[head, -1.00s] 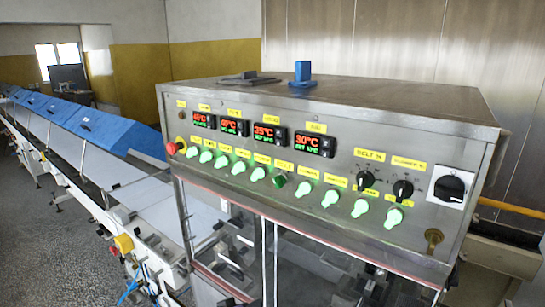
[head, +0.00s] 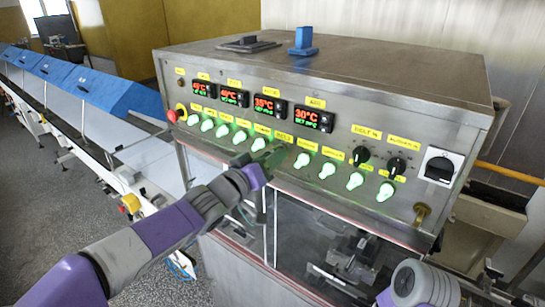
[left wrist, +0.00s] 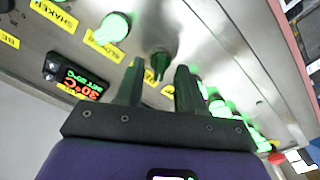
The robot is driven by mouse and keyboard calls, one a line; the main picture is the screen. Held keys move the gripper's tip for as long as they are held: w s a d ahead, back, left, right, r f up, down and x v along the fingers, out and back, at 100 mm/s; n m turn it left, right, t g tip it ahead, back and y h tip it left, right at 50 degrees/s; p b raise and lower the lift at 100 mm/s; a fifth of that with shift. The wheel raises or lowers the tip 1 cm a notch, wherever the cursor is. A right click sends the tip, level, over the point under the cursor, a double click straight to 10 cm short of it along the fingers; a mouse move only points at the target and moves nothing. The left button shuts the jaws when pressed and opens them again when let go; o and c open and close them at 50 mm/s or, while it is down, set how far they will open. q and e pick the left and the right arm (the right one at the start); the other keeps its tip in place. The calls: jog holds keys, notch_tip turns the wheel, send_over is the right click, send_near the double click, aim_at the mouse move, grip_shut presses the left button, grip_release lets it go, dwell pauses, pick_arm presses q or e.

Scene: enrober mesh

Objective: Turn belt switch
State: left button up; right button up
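A steel control panel (head: 320,170) carries a row of green-lit switches, and one of them (head: 303,160) sits just right of my left gripper (head: 268,157). In the left wrist view, an unlit dark green switch (left wrist: 158,62) stands between the fingertips of my left gripper (left wrist: 160,72). The two fingers are apart, one on each side of it, and I cannot tell whether they touch it. In the head view the gripper largely hides this switch. I cannot read its label clearly. My right gripper is out of view; only part of my right arm shows at bottom right.
Black dials (head: 361,154) and a large black rotary switch (head: 440,167) are at the panel's right. A red stop button (head: 172,116) is at its left. A blue object (head: 302,40) stands on top. A conveyor with blue covers (head: 110,89) runs along the left.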

pick_arm(q)
jog(key=shift+w+d, duration=0.3)
jog(key=shift+w, duration=0.15)
jog(key=shift+c, duration=0.3)
grip_shut()
